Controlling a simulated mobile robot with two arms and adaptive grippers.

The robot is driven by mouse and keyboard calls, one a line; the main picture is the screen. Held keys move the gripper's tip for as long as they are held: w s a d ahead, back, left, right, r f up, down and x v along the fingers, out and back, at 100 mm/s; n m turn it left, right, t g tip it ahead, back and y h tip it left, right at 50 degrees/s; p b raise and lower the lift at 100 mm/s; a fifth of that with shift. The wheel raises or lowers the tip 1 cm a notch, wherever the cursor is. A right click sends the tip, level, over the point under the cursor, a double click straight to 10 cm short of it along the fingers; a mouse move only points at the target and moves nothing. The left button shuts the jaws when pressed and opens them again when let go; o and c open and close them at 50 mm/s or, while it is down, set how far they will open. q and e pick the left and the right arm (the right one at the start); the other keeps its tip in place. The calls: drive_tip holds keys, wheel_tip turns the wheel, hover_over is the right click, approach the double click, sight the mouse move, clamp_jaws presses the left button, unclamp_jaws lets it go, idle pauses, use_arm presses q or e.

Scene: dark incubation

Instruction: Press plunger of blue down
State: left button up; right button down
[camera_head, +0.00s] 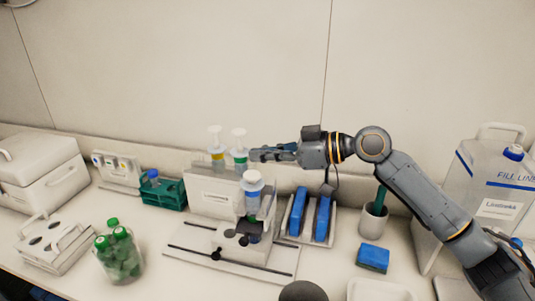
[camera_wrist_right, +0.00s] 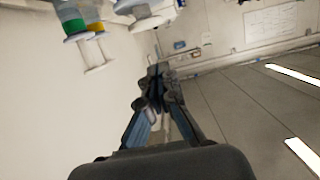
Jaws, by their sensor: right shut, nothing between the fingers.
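The blue-banded dispenser (camera_head: 252,190) with a white top stands upright in a white stand in the middle of the bench. My right gripper (camera_head: 256,154) is shut and empty, held level above and behind its top, apart from it in the picture. The gripper also shows in the right wrist view (camera_wrist_right: 158,76). A yellow-banded syringe (camera_head: 217,155) and a green-banded syringe (camera_head: 239,152) stand in a white rack behind, just left of the fingertips, with white plungers raised. In the wrist view, yellow and green bands show at upper left. My left gripper is out of view.
A blue double rack (camera_head: 310,215) and a white cup (camera_head: 373,221) stand right of the stand. A jar of green-capped tubes (camera_head: 119,258) and a green rack (camera_head: 163,190) stand left. A large white canister (camera_head: 495,185) is at right. The wall is close behind.

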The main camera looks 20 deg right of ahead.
drive_tip(key=b+v, duration=0.5)
drive_tip(key=v, duration=0.5)
drive_tip(key=shift+a, duration=0.1)
